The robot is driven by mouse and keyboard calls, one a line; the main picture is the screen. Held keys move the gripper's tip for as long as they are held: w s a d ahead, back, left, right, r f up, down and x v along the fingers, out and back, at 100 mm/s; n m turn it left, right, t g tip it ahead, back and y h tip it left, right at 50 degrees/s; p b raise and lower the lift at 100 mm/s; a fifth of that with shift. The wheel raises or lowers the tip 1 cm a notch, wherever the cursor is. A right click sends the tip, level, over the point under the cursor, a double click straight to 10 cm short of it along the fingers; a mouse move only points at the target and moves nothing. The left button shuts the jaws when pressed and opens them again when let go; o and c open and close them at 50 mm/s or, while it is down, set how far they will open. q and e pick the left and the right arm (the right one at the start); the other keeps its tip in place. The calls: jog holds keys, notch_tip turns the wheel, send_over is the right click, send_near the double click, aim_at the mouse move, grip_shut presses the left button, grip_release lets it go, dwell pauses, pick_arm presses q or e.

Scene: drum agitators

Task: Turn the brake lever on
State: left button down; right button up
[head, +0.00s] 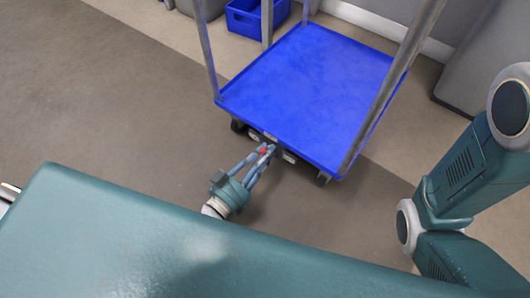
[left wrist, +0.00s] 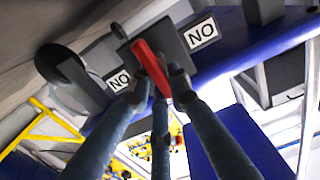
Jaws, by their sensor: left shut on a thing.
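The brake lever (head: 264,151) is a small red piece low at the near edge of the blue cart (head: 305,85). In the left wrist view the red lever (left wrist: 150,65) sticks out from a dark square mount (left wrist: 163,38) under the cart. My left gripper (head: 263,155) reaches this near edge. In the left wrist view the fingers of my left gripper (left wrist: 160,88) are shut on the lever, partly hiding it. White labels reading "NO" as pictured sit on each side of the mount, one at left (left wrist: 118,80) and one at right (left wrist: 201,33). My right gripper is out of view.
The cart has grey upright posts (head: 390,75) and dark wheels below. A blue bin (head: 245,17) stands behind it by the wall. A grey cabinet (head: 480,65) is at the right. The brown floor (head: 110,100) to the left is clear.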

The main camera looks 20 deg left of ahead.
pick_arm(q)
jog(key=n+p, duration=0.1)
jog(key=n, duration=0.2)
jog(key=shift+w+a+r+p, duration=0.1)
jog(key=shift+a+p, duration=0.15)
jog(key=shift+p, duration=0.15)
jog(key=n, duration=0.4)
jog(key=shift+w+a+n+p, duration=0.15)
jog(key=shift+a+n+p, duration=0.2)
jog(key=shift+n+p, duration=0.05)
jog(key=n, duration=0.3)
jog(key=f+n, duration=0.1)
jog(key=n, duration=0.2)
jog(key=a+n+b, duration=0.1)
jog(key=n, duration=0.3)
jog(key=shift+w+f, duration=0.2)
jog(key=shift+f, duration=0.1)
jog(key=c, duration=1.6)
grip_release()
jog(key=shift+s, duration=0.1)
